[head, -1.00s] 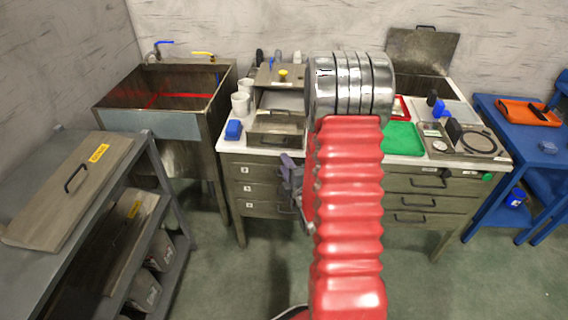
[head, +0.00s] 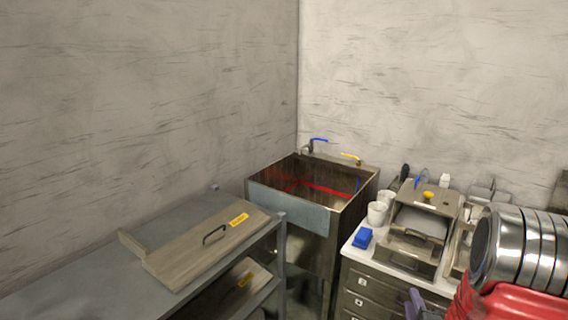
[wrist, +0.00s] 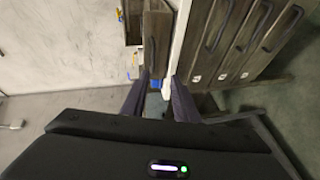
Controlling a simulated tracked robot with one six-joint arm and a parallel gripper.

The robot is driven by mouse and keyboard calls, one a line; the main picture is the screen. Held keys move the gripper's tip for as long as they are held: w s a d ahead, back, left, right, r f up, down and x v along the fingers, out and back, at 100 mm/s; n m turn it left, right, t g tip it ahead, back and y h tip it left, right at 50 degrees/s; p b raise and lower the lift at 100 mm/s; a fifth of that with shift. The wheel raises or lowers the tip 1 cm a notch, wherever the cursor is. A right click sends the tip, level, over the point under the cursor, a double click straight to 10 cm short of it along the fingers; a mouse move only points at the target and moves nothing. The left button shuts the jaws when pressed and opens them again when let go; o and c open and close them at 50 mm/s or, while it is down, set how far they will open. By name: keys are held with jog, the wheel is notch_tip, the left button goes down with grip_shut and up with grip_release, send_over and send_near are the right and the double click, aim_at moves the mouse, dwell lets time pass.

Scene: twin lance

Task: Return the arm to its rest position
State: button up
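My red and silver arm (head: 530,250) fills the lower right corner of the head view, cut off by the edge. My gripper shows in the wrist view (wrist: 157,90) as two dark purple-grey fingers with a gap between them. It is open, and I see nothing held. A small purple-grey part of it shows at the bottom of the head view, in front of the drawers. In the wrist view the drawer fronts (wrist: 240,45) stand to the right of the fingers. The arm's base is out of view.
A metal sink (head: 290,215) stands in the corner. A grey shelf (head: 60,285) with a handled metal lid (head: 205,245) is at left. Bare walls rise behind.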

jog(key=s+f+m+g+y, duration=0.1)
jog(key=s+f+m+g, duration=0.4)
jog(key=f, duration=0.4)
jog(key=s+a+m+g+y, duration=0.1)
jog(key=s+a+m+g, duration=0.2)
jog(key=s+m+g, duration=0.25)
jog(key=s+a+r+y, duration=0.1)
jog(key=s+a+r, duration=0.3)
jog(key=a+r, duration=0.3)
jog(key=s+a+r+m+t, duration=0.1)
jog(key=s+a+r, duration=0.3)
jog(key=a+r, duration=0.3)
jog(key=s+a+r+m+y, duration=0.1)
jog(key=s+a+r, duration=0.3)
jog(key=a+r, duration=0.4)
notch_tip(320, 180, up, 7)
jog(key=shift+s+r+y, duration=0.2)
jog(key=shift+s+y, duration=0.05)
jog(key=shift+y, duration=0.05)
jog(key=shift+d+m, duration=0.2)
jog(key=shift+m, duration=0.05)
